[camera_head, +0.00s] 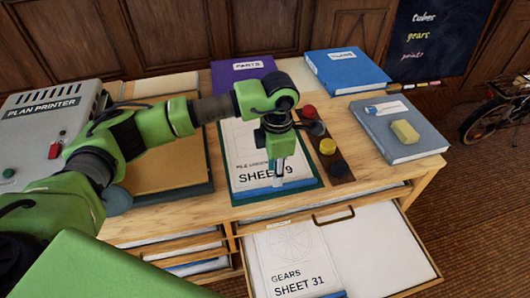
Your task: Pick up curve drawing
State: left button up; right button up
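A white drawing sheet marked SHEET 9 (240,150) lies on a green-edged board (236,194) on the wooden desk. Its upper right is hidden behind my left arm, and I cannot tell whether it shows a curve. My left gripper (278,181) points down over the sheet's right part, near its lower edge and a blue strip. Its fingertips look close together; I cannot tell whether they touch the sheet or hold anything. Another drawing, GEARS SHEET 31 (288,262), with a circular figure, lies in the open drawer (425,283). My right gripper is not in view.
A strip with red, yellow and dark round knobs (328,146) is right of the board. A grey book (398,147) bears a yellow block (405,132). Blue (350,72) and purple (226,78) binders are behind. A plan printer (45,125) stands left. The drawer juts out in front.

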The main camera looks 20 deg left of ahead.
pick_arm(q)
jog(key=f, duration=0.2)
jog(key=f+p, duration=0.1)
jog(key=f, duration=0.2)
jog(key=shift+w+d+f+p, duration=0.1)
jog(key=shift+d+f+p, duration=0.15)
jog(key=shift+f+p, duration=0.05)
jog(key=shift+f, duration=0.3)
grip_shut()
